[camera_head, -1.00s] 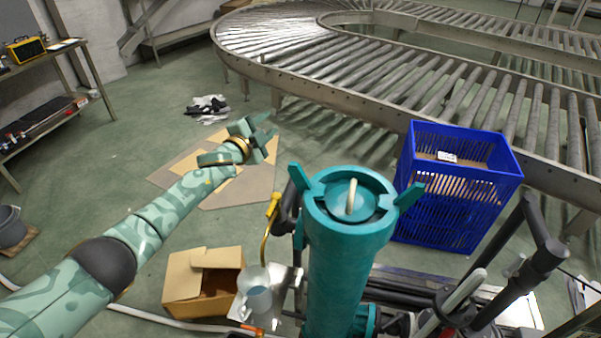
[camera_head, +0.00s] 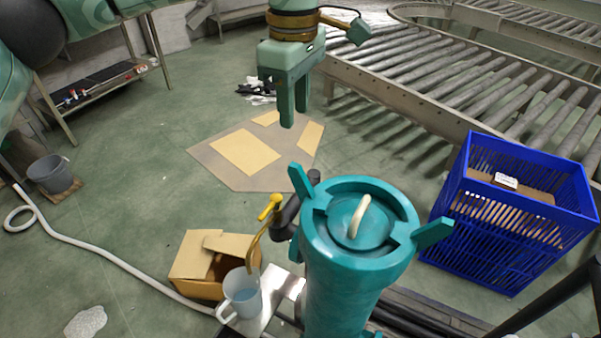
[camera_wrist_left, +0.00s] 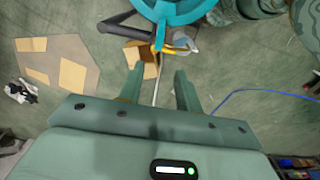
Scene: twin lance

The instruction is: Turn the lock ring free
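The teal lock ring (camera_head: 330,238) sits on top of an upright teal cylinder (camera_head: 338,295) in the head view. It has two lugs, one at upper left (camera_head: 302,186) and one at right (camera_head: 434,232). Inside it is a round lid with a cream handle (camera_head: 360,216). My left gripper (camera_head: 295,115) hangs above and behind the ring, fingers pointing down, empty and apart from it. In the left wrist view its fingers (camera_wrist_left: 158,82) are spread, and part of the ring (camera_wrist_left: 170,12) shows at the top edge. My right gripper is not in view.
A yellow-handled pipe (camera_head: 268,208), a cardboard box (camera_head: 197,262) and a clear jug (camera_head: 242,294) stand left of the cylinder. A blue crate (camera_head: 480,230) stands at right, with a roller conveyor (camera_head: 440,85) behind. The air above the ring is clear.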

